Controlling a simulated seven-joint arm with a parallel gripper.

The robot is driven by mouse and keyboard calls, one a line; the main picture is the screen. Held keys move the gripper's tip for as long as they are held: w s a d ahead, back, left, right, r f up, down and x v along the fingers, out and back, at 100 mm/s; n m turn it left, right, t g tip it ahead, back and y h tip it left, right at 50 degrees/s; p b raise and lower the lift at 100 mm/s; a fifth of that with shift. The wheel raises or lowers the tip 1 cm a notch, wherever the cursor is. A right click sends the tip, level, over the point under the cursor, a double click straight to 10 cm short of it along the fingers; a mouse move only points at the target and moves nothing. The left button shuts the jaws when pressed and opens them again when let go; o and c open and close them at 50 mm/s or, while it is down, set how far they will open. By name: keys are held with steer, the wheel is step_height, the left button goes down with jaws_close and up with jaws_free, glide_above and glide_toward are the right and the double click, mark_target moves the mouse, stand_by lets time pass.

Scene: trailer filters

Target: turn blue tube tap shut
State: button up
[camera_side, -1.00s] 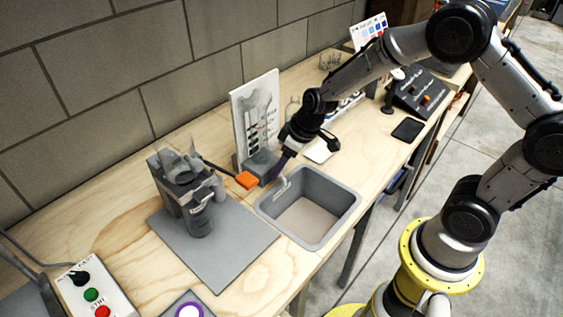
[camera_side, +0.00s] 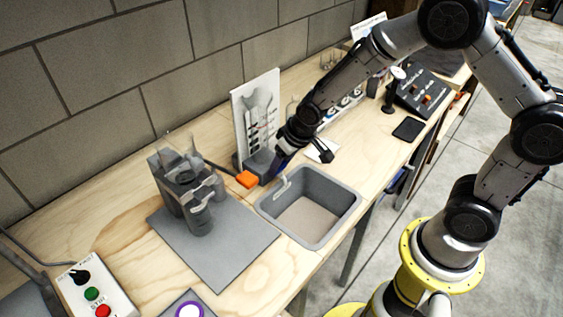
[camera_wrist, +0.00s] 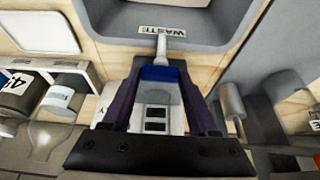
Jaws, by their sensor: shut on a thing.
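The blue tap (camera_wrist: 158,74) shows in the wrist view between the two dark purple fingers of my gripper (camera_wrist: 160,82). The fingers are shut on it. A pale spout (camera_wrist: 161,47) sticks out beyond the blue part toward the grey basin marked WASTE. In the side view my gripper (camera_side: 281,162) is low at the back-left corner of the grey basin (camera_side: 350,190), in front of the upright white board (camera_side: 243,112). There the hand largely hides the tap, and I cannot tell its angle.
An orange block (camera_side: 246,179) lies just left of my gripper. A grey apparatus (camera_side: 188,190) stands on a grey mat (camera_side: 235,255) further left. Racked bottles (camera_wrist: 20,90) are close on the left in the wrist view.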

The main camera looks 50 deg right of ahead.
stand_by(0.4)
steer(key=o, duration=1.1)
steer(key=shift+r, duration=0.15)
steer(key=v, duration=1.3)
steer(key=shift+s+r, duration=0.15)
steer(key=shift+r, duration=0.1)
steer(key=s+d+r+t, duration=0.2)
steer(key=s+r, duration=0.4)
steer(key=r, duration=0.5)
steer(key=s+f+g, duration=0.1)
steer(key=s+f, duration=0.1)
steer(key=s, duration=1.2)
steer(key=shift+d+f, duration=0.25)
steer(key=shift+f, duration=0.15)
